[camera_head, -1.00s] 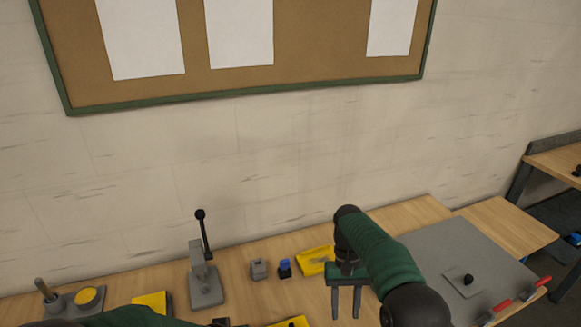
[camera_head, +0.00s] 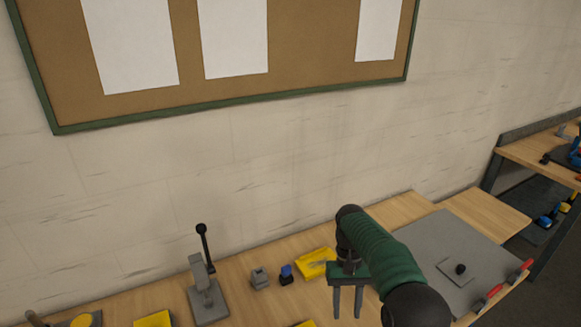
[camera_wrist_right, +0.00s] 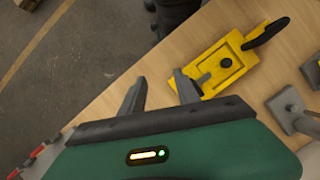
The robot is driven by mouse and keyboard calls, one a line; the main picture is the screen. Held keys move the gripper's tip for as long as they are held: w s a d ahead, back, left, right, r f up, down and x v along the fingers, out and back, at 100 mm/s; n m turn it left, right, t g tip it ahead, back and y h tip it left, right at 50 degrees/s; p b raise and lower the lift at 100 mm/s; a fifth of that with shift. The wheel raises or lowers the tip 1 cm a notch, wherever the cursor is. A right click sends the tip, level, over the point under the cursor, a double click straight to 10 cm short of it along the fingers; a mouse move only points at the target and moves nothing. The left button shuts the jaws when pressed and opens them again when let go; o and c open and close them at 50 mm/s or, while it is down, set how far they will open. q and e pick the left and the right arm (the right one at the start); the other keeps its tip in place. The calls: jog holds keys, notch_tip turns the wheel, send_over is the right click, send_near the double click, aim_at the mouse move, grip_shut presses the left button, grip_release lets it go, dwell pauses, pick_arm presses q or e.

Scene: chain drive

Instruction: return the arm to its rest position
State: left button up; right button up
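My right arm comes up from the lower right in the head view, with a green forearm and dark joints. Its gripper (camera_head: 347,301) points down over the front part of the wooden bench. The two fingers are apart with nothing between them. The right wrist view also shows the two fingers (camera_wrist_right: 160,92) spread and empty, near a yellow fixture (camera_wrist_right: 224,62) on the bench. My left gripper is outside the head view.
The bench (camera_head: 245,310) holds a grey lever press (camera_head: 206,296), a small grey block (camera_head: 259,278), a blue-topped part (camera_head: 286,273) and a yellow tray (camera_head: 314,263). A grey plate (camera_head: 425,240) lies to the right. A pinboard (camera_head: 225,90) hangs on the wall.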

jog(key=s+d+f+t+b, duration=0.3)
jog(key=s, duration=0.6)
jog(key=s+d+f+t+b, duration=0.2)
jog(key=s+f+t+b, duration=0.1)
jog(key=s, duration=0.7)
jog(key=shift+s+d+t, duration=0.3)
jog(key=shift+d+t, duration=0.1)
jog(key=shift+t, duration=0.2)
jog(key=shift+d+f, duration=0.1)
jog(key=shift+d, duration=0.1)
